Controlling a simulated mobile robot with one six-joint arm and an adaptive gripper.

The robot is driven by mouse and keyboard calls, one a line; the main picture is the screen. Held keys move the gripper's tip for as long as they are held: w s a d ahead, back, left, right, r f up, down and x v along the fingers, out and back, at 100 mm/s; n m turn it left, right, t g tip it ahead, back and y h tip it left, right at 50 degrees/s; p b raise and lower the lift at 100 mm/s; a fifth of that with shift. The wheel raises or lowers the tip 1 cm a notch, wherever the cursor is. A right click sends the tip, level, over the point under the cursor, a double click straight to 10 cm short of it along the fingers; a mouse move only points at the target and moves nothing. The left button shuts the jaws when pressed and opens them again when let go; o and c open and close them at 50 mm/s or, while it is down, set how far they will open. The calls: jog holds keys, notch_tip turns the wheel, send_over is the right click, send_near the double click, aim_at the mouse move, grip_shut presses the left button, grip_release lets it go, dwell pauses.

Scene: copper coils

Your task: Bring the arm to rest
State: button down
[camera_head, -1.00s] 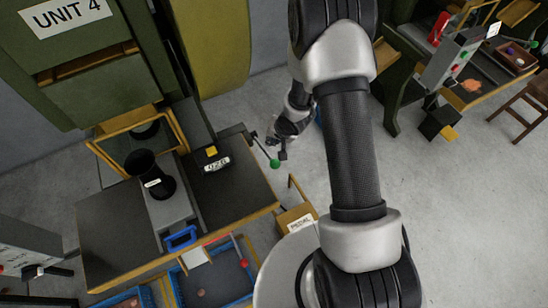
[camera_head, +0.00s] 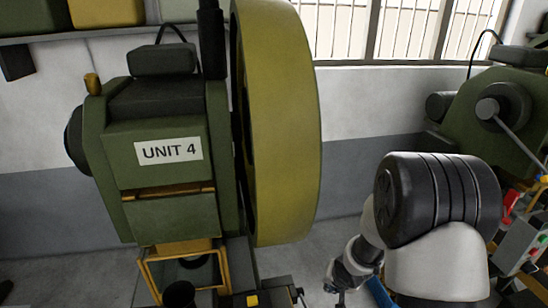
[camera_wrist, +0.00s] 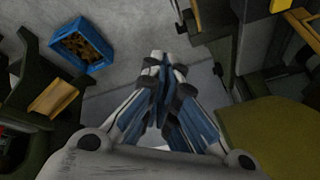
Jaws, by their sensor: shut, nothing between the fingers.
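My arm stands at the lower right of the head view, with a black-and-silver joint large in front. My gripper (camera_wrist: 163,62) points away from the wrist camera, its fingers together with nothing between them. It hangs over grey floor. In the head view my gripper (camera_head: 337,290) is small, low and partly cut by the bottom edge. No touch with any object shows.
The green UNIT 4 machine (camera_head: 160,185) with a large yellow-green wheel (camera_head: 285,120) stands left of my arm. Another green machine (camera_head: 465,125) stands at the right. A blue crate (camera_wrist: 62,59) with brown pieces is on the floor at the upper left of the wrist view.

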jog(key=s+d+r+n+h, duration=0.1)
jog(key=s+r, duration=0.3)
jog(key=r, duration=0.2)
jog(key=s+r+b, duration=0.1)
jog(key=s+r, duration=0.2)
jog(key=r, duration=0.4)
jog(key=s+d+r+n+h, duration=0.1)
jog(key=s+r, duration=0.3)
jog(key=r, duration=0.2)
jog(key=s+a+r+n+y, duration=0.1)
jog(key=s+a+r, duration=0.1)
jog(key=s, duration=0.7)
jog(key=s+a+r+n+b, duration=0.1)
jog(key=s+a+r+n, duration=0.1)
jog(key=s, duration=0.6)
jog(key=shift+s+a+r+g+y+b, duration=0.35)
jog(key=shift+a+r, duration=0.3)
jog(key=shift+r, duration=0.3)
jog(key=shift+a, duration=0.2)
